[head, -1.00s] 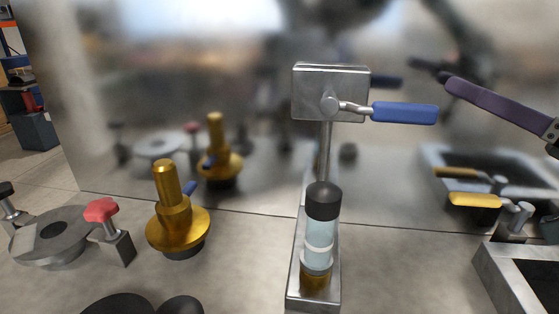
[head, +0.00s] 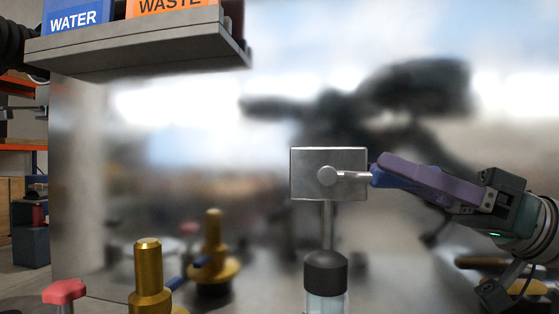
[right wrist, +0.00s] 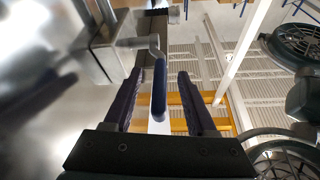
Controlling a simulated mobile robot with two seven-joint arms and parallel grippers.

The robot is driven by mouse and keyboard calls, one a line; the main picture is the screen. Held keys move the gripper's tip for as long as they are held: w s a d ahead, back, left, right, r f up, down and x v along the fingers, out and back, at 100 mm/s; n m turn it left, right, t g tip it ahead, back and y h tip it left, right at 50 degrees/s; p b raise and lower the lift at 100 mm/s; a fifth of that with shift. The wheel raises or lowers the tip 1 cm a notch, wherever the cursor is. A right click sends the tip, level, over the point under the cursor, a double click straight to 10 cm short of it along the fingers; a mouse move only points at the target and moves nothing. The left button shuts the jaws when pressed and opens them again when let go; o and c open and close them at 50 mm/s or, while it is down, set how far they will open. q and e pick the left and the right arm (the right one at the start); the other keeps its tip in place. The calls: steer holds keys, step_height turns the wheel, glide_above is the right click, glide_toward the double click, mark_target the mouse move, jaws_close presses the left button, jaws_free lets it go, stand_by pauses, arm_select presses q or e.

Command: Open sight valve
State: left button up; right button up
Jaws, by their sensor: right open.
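The sight valve (head: 328,160) is a grey metal block on a thin post above a dark-capped glass cylinder (head: 326,275). Its blue lever (head: 378,177) points right, roughly level, mostly hidden behind my right gripper in the head view. My right gripper (head: 384,168) has purple fingers and comes in from the right at the lever. In the right wrist view, the blue lever (right wrist: 159,96) lies between the two open fingers, with a gap on each side. The valve block (right wrist: 112,48) is at upper left there. My left gripper is not in view.
A polished metal wall with blurred reflections stands behind the valve. A shelf (head: 140,57) with a blue WATER box (head: 77,18) and an orange WASTE box (head: 172,6) hangs at upper left. A brass fitting (head: 149,280) and a red knob (head: 64,292) stand at lower left.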

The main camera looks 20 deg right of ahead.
steer(key=shift+x, duration=1.3)
jaws_close()
stand_by(0.5)
